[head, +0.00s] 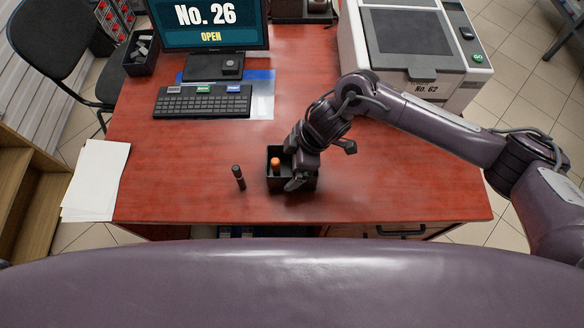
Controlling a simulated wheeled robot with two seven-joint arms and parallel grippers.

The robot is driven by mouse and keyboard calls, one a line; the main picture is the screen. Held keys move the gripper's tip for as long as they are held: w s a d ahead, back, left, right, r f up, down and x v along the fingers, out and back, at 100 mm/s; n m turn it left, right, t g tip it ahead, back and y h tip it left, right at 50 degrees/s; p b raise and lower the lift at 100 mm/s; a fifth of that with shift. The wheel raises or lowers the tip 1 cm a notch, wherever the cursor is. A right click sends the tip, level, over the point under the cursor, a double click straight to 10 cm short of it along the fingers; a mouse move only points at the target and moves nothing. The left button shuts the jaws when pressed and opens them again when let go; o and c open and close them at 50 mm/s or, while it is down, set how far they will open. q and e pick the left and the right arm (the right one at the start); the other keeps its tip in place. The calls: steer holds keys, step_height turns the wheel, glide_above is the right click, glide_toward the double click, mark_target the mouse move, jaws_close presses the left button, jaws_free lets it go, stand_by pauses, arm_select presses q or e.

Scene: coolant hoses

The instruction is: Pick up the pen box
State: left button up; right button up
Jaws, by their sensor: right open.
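The pen box (271,155) is a small black open-topped box near the front middle of the red desk. An orange-topped item (275,164) stands inside it. My right gripper (296,181) is open and reaches down over the right side of the box, hiding that side. I cannot tell whether a finger is inside the box or touches its wall. My left gripper is not in view.
A keyboard (203,102) and a monitor (211,26) stand behind. A printer-like machine (405,45) is at the back right. White papers (97,180) overhang the left edge. The desk (400,190) is clear right of the box.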

steer(key=c, duration=1.4)
steer(key=shift+o, duration=0.2)
steer(key=shift+r, duration=0.1)
step_height(320, 180, up, 20)
steer(key=shift+r, duration=0.2)
